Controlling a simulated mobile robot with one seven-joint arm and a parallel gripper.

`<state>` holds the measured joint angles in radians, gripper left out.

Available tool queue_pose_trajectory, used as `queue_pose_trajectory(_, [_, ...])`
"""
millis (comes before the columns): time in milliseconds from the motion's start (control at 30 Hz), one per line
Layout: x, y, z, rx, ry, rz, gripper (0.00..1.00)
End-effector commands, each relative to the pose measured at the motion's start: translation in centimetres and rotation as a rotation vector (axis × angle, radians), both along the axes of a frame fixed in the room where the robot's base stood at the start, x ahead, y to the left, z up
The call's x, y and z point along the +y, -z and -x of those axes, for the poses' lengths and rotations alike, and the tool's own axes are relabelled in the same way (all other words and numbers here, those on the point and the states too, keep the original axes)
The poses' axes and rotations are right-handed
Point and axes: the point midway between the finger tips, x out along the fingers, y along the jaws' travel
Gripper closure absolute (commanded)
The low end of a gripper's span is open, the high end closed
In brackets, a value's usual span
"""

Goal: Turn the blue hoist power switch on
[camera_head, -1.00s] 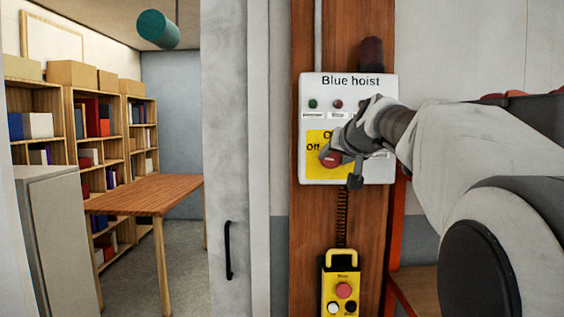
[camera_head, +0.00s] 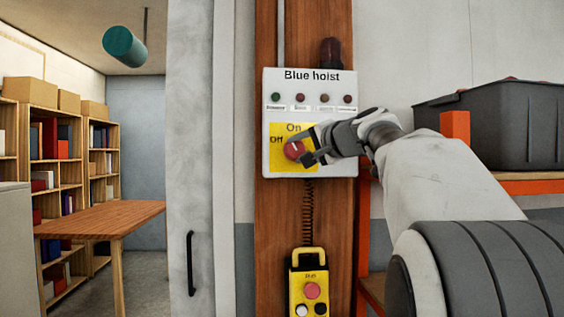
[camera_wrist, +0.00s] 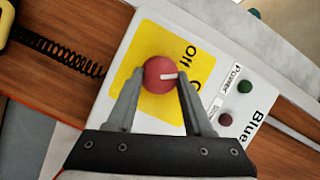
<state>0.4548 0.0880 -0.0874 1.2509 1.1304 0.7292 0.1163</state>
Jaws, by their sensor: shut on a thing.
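The blue hoist switch box (camera_head: 345,165) is white, labelled "Blue hoist", and fixed to a wooden post. Its round red knob (camera_head: 294,150) sits on a yellow plate (camera_head: 279,163) marked "On" above and "Off" to the left. My gripper (camera_head: 310,148) reaches in from the right and is shut on the knob. In the wrist view the red knob (camera_wrist: 158,74) lies between the two fingers. The fingers partly cover the "On" label in that view.
A yellow pendant control (camera_head: 309,285) hangs below the box on a coiled cord. A dark bin (camera_head: 490,125) stands on an orange-framed shelf at the right. A grey door edge (camera_head: 195,150) and a wooden table (camera_head: 105,218) are at the left.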

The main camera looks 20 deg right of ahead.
Motion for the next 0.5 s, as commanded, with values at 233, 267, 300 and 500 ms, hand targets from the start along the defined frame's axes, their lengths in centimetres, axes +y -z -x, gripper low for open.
queue_pose_trajectory(233, [-0.02, 0.58, -0.01, -0.065, 0.001, -0.215, 1.0])
queue_pose_trajectory(267, [-0.01, 0.59, -0.01, -0.072, 0.001, -0.239, 1.0])
queue_pose_trajectory(300, [0.0, 0.59, -0.01, -0.081, 0.0, -0.271, 1.0])
queue_pose_trajectory(500, [0.0, 0.56, 0.0, -0.12, 0.001, -0.401, 1.0])
